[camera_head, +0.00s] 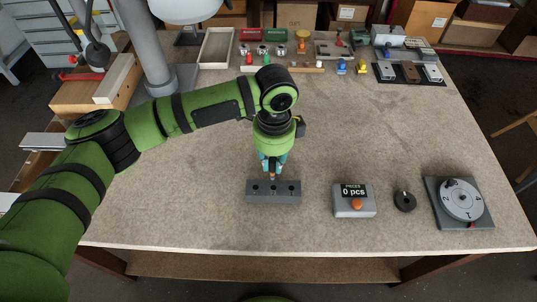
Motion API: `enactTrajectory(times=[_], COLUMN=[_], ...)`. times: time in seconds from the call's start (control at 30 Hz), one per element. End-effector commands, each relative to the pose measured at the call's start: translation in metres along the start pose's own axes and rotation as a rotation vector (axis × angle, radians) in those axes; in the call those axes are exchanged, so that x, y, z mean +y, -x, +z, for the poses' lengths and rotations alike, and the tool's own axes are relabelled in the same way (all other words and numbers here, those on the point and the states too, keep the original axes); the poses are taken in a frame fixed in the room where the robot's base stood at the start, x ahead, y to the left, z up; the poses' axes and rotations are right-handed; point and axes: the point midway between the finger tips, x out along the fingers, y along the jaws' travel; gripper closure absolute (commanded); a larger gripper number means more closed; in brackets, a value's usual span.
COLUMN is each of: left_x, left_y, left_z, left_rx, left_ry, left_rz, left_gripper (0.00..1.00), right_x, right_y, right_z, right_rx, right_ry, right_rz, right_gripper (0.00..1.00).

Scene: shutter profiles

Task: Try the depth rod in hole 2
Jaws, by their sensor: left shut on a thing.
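A dark grey block (273,198) with a row of holes in its top lies near the front of the table. My left gripper (272,172) points down just behind and above the middle of the block. It is shut on a small, thin thing with a coppery look, most likely the depth rod (272,178); little of it shows between the fingers. I cannot tell whether its lower end is in the middle hole or just above it. My right gripper is out of view.
A grey counter box (354,208) reading "0 pcs", a black ring (404,201) and a dial on a dark plate (461,202) stand to the right. Bins, small parts and a dark tray (408,81) line the back. The middle table is clear.

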Motion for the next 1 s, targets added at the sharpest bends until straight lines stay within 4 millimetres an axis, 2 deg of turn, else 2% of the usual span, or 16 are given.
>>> enactTrajectory(times=[0.03,0.2,0.57,0.8,1.0], left_x=[0.000,0.000,0.000,0.000,0.000], left_y=[0.000,0.000,0.002,-0.021,-0.038], left_z=[0.000,0.000,0.000,0.000,0.000], left_rx=[0.000,0.000,0.000,0.000,0.000], left_ry=[0.000,0.000,-0.001,-0.002,-0.002], left_rz=[-0.001,-0.001,0.001,0.001,0.000], left_gripper=[1.00,1.00,1.00,1.00,1.00], right_x=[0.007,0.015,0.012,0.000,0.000], right_y=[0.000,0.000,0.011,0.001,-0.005], right_z=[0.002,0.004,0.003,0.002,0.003], right_rx=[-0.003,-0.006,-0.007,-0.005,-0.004], right_ry=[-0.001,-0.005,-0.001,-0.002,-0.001], right_rz=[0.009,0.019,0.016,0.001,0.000], right_gripper=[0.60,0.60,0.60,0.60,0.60])
